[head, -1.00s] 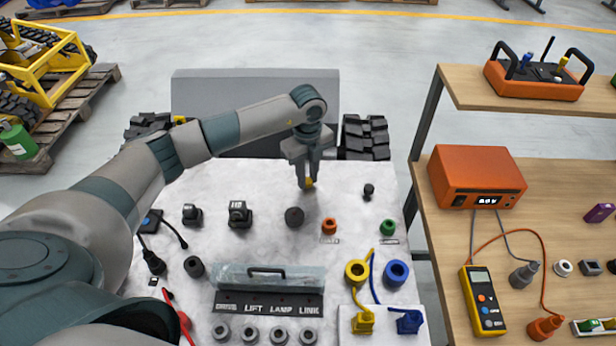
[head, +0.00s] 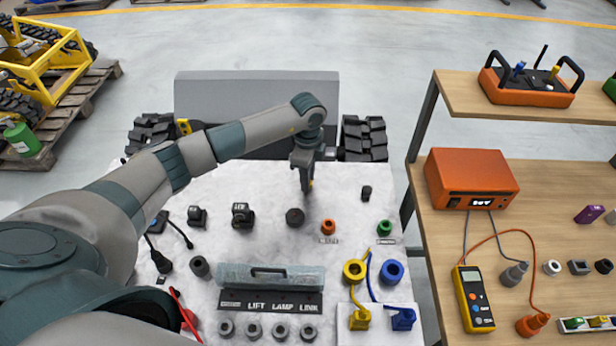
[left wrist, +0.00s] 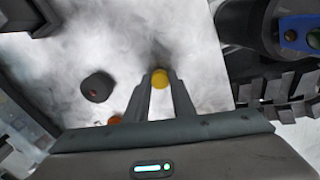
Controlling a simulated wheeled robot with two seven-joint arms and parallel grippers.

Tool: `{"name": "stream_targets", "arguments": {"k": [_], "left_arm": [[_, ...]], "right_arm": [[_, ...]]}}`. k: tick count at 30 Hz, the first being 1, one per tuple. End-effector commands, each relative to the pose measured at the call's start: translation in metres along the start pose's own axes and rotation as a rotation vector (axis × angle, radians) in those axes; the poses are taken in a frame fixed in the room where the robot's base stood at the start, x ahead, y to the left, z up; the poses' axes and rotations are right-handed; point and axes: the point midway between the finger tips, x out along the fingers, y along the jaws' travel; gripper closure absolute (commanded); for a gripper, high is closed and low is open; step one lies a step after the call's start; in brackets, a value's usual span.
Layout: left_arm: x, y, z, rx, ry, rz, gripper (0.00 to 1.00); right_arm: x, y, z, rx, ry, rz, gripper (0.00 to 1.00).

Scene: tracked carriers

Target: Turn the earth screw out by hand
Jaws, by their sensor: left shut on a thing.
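The earth screw appears as a small yellow knob (left wrist: 159,77) between my left fingertips in the left wrist view. In the head view only a sliver of yellow (head: 311,183) shows beside the fingers. My left gripper (head: 307,184) points down at the far part of the pale carrier deck (head: 345,185), shut on the knob. Its fingers also show in the left wrist view (left wrist: 161,88). The screw's shank and its seat are hidden, so I cannot tell how far out it is. My right gripper is not in view.
A black round knob (head: 295,217), an orange cap (head: 328,226) and a green cap (head: 384,228) stand nearby. A clear-covered panel (head: 270,275) lies in front. Yellow (head: 355,271) and blue (head: 392,271) plugs with cables sit front right. A bench (head: 545,190) stands right.

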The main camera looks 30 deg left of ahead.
Motion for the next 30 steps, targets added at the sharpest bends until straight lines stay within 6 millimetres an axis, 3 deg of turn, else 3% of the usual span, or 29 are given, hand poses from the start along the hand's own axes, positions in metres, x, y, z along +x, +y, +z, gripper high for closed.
{"name": "stream_targets", "arguments": {"k": [6, 15, 16, 18, 30], "left_arm": [[0.0005, 0.003, -0.0009, -0.204, -0.001, 0.007, 0.94], [0.0032, 0.0027, -0.0006, -0.234, -0.001, 0.006, 0.94], [0.0031, 0.0026, -0.0006, -0.234, -0.001, 0.006, 0.7], [0.0028, 0.0023, -0.0005, -0.234, -0.001, 0.005, 0.59], [0.002, 0.0002, 0.0002, -0.162, 0.0, 0.001, 0.59]], "right_arm": [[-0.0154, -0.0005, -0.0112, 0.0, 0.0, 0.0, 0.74], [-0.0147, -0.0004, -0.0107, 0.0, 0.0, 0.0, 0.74], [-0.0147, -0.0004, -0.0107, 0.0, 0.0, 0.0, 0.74], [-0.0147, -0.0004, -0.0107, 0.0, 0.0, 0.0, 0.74], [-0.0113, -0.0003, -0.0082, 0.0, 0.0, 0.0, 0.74]]}}
